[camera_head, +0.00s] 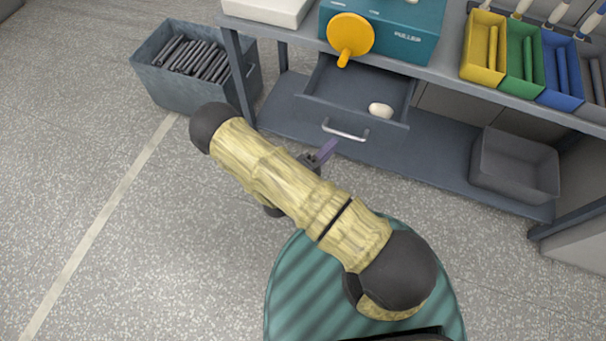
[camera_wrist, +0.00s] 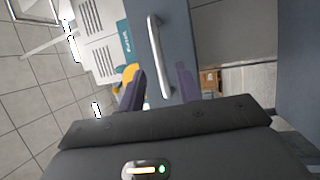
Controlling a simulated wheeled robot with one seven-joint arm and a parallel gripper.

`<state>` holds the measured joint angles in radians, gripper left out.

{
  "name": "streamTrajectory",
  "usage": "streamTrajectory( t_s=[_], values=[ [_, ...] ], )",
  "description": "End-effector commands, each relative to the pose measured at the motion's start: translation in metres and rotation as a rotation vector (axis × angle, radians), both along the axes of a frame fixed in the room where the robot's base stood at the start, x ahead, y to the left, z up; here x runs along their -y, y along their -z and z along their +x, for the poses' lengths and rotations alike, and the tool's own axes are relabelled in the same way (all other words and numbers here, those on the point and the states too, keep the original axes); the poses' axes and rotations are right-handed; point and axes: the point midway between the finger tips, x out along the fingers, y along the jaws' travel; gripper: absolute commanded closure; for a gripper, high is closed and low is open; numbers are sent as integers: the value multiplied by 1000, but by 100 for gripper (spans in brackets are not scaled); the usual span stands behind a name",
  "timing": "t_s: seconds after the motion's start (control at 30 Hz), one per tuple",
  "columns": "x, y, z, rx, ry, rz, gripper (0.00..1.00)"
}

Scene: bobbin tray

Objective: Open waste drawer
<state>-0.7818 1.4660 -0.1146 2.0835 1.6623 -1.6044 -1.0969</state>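The drawer (camera_head: 335,84) under the bench stands pulled out, its inside showing from above. A small white rounded piece (camera_head: 380,110) lies in it at the right. Its silver bar handle (camera_head: 345,133) is on the front panel. My gripper (camera_head: 325,151) is just in front of the handle, partly hidden by my arm. In the wrist view, my gripper (camera_wrist: 160,80) is open, its purple fingers apart, with the handle (camera_wrist: 155,52) appearing between them. I cannot tell whether a finger touches it. Nothing is held.
A teal machine (camera_head: 395,35) with an orange crank (camera_head: 350,34) stands on the bench above the drawer. A bin of dark rods (camera_head: 185,88) is at the left, an empty grey bin (camera_head: 514,165) on the lower shelf at the right. Floor in front is clear.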

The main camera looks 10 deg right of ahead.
Motion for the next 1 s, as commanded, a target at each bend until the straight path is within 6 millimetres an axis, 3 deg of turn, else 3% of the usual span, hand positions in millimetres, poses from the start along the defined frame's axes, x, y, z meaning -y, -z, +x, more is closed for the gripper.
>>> streamTrajectory(
  t_s=[0.5, 1.0],
  values=[
    [-75, 19, -62, 0, -2, 1, 66],
    [-84, 21, -71, 0, 2, 0, 66]
  ],
)
